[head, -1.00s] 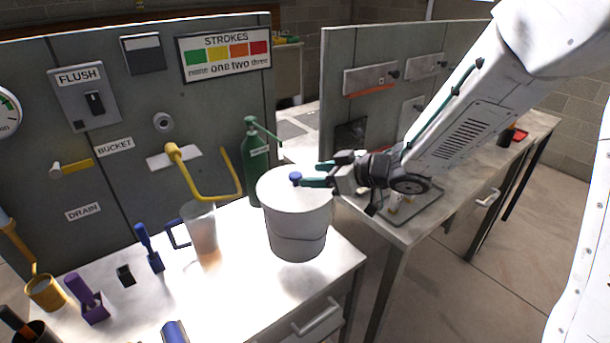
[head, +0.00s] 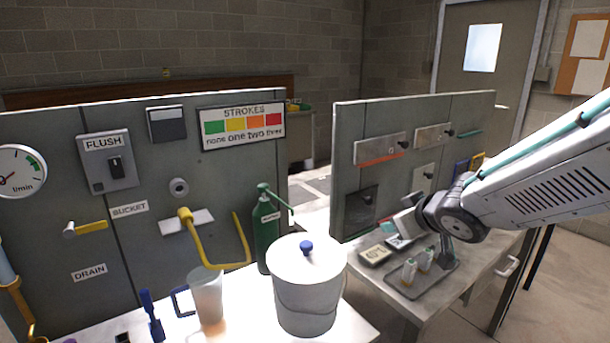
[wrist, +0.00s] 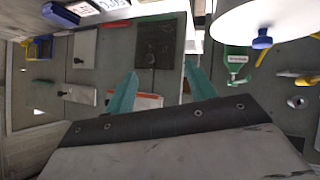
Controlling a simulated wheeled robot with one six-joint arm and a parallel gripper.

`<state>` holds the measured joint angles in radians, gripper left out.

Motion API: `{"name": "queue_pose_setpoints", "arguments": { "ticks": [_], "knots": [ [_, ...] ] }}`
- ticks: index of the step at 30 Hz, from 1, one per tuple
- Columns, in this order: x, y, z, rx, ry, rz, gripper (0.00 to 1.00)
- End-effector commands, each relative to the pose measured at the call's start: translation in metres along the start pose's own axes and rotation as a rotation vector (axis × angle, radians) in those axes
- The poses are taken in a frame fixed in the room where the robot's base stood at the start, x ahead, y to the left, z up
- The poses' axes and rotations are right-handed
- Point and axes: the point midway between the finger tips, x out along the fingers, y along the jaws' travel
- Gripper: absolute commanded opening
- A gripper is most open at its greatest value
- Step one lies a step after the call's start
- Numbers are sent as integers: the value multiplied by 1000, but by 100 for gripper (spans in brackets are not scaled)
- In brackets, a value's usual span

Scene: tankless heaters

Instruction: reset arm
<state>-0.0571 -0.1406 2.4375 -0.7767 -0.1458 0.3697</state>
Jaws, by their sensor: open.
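My gripper (wrist: 162,82) is open and empty. Its two teal fingers are spread apart in the wrist view. In the head view it is at the right, in front of the right-hand panel, and its fingertips are hard to make out. It is clear of the white bucket (head: 306,300), which stands on the left bench. The bucket's white lid (head: 285,259) with a blue knob (head: 306,247) sits on top. The knob also shows upside down at the upper right of the wrist view (wrist: 262,40).
The tray (head: 438,281) with small bottles lies on the right bench, below my arm. A green pump bottle (head: 266,235), a yellow spout (head: 203,250) and a clear jug (head: 207,297) stand beside the bucket. The right panel (head: 345,150) rises close behind my gripper.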

Motion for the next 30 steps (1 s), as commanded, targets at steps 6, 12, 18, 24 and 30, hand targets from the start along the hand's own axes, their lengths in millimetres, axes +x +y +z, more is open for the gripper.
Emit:
{"name": "queue_pose_setpoints", "arguments": {
  "ticks": [6,12,18,24,30],
  "knots": [
    [-107,36,63,200,-345,210,55],
    [-201,-5,122,381,-651,138,55],
    [-256,-50,148,459,-812,-2,55],
    [-266,-58,153,471,-843,-36,55],
    [-266,-58,153,471,-843,-36,55]
  ]
}}
